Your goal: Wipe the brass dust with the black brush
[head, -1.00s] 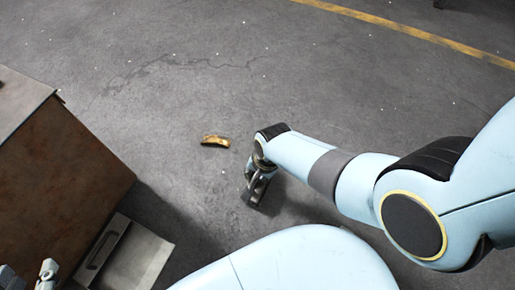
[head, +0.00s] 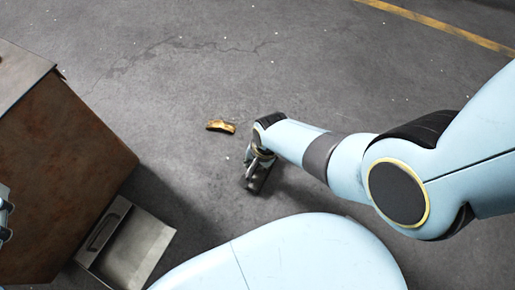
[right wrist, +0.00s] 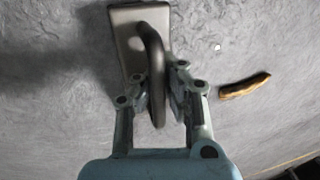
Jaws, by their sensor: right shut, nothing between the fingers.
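A dark brush (head: 259,181) with a flat block and a curved loop handle is at my right gripper (head: 257,158), low over or on the floor. In the right wrist view its block (right wrist: 139,38) is beyond the fingers (right wrist: 174,92), and its handle runs down in front of them. My right gripper is shut with nothing between its fingers. A small brass-coloured heap (head: 221,127), the brass dust, lies on the floor left of and beyond the brush; it also shows in the right wrist view (right wrist: 245,85). Part of my left gripper (head: 5,214) shows at the left edge.
A rusty brown cabinet or block (head: 70,175) stands at the left. A grey metal pan or tray with a slotted handle (head: 140,249) lies on the floor beside it. The grey floor beyond the dust is clear up to a yellow line (head: 440,26).

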